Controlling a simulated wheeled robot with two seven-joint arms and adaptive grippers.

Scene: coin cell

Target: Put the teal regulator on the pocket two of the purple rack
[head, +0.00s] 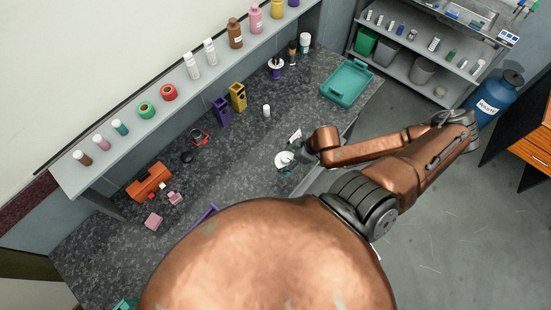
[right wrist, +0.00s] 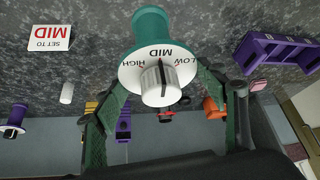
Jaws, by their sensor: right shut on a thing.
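The teal regulator (right wrist: 151,22) has a round white dial marked HIGH, MID and LOW, with a white knob. The knob's dark line points roughly at MID. My right gripper (right wrist: 160,92) has its green fingers on both sides of the regulator and is shut on it. In the head view, the white dial (head: 284,158) shows beside my right gripper (head: 297,160), over the dark worktop. The purple rack (right wrist: 278,50) is at the right of the right wrist view, with several pockets. Only a sliver of the rack (head: 205,215) shows in the head view, behind my copper arm. My left gripper is out of view.
A SET TO MID card (right wrist: 50,38) stands on the worktop. A purple regulator (head: 276,66) with a white dial stands farther back. Purple and yellow holders (head: 238,97), a teal tray (head: 347,84), an orange box (head: 150,182) and pink blocks (head: 153,221) are around. The middle worktop is mostly clear.

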